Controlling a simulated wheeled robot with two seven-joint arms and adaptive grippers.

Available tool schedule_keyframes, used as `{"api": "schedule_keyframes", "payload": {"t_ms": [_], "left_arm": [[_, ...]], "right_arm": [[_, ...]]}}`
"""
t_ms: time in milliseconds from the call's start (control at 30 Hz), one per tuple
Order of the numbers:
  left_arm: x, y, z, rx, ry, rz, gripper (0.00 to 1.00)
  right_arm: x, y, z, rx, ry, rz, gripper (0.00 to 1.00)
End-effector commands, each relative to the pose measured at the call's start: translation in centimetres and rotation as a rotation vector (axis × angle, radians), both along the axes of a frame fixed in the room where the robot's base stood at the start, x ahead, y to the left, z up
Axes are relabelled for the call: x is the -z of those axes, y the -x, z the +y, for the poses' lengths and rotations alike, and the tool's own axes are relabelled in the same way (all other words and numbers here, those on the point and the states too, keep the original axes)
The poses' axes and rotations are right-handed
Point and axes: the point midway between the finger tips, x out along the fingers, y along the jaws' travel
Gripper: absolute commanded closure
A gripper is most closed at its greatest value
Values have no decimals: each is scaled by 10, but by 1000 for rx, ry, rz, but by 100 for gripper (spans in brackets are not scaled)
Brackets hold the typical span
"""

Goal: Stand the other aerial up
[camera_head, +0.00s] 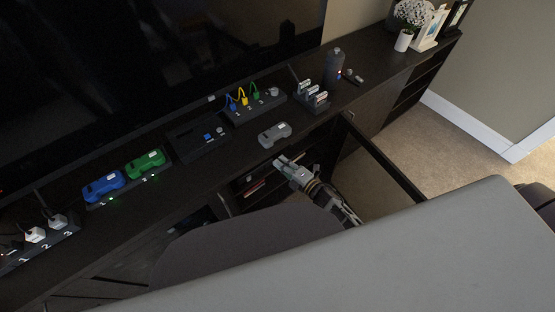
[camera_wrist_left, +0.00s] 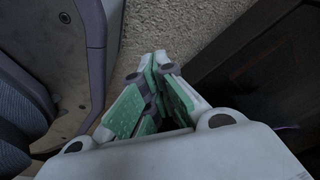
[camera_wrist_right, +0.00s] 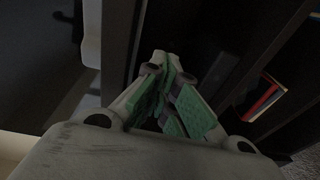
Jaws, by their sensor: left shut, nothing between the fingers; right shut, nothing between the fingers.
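A thin dark rod, which looks like an aerial (camera_head: 293,74), sticks up near the right end of a dark box (camera_head: 240,117) with blue, yellow and green cables in the head view. Another thin dark rod (camera_head: 41,201) rises behind the numbered power strip at the far left; I cannot tell whether it is an aerial. No lying aerial can be made out clearly. My right gripper (camera_head: 279,161) is shut and empty, in front of the console edge, below the grey car; its fingers also show in the right wrist view (camera_wrist_right: 160,65). My left gripper (camera_wrist_left: 158,62) is shut and empty, above carpet.
An open cabinet door (camera_head: 383,160) stands right of my right gripper.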

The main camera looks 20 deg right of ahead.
Motion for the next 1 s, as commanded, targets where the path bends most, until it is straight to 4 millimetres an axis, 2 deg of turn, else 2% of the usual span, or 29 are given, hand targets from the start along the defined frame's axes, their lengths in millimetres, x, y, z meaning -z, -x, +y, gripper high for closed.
{"api": "schedule_keyframes", "payload": {"t_ms": [233,500,967,1000], "left_arm": [[2,4,10,4,-11,4,100],[2,4,10,3,-12,3,100],[5,11,3,0,-4,14,100],[4,12,3,0,-3,13,100]], "right_arm": [[-3,23,-11,0,0,1,100],[-6,40,-20,1,-1,0,100],[-7,45,-22,0,-1,0,100],[-7,45,-22,0,-1,0,95]]}}
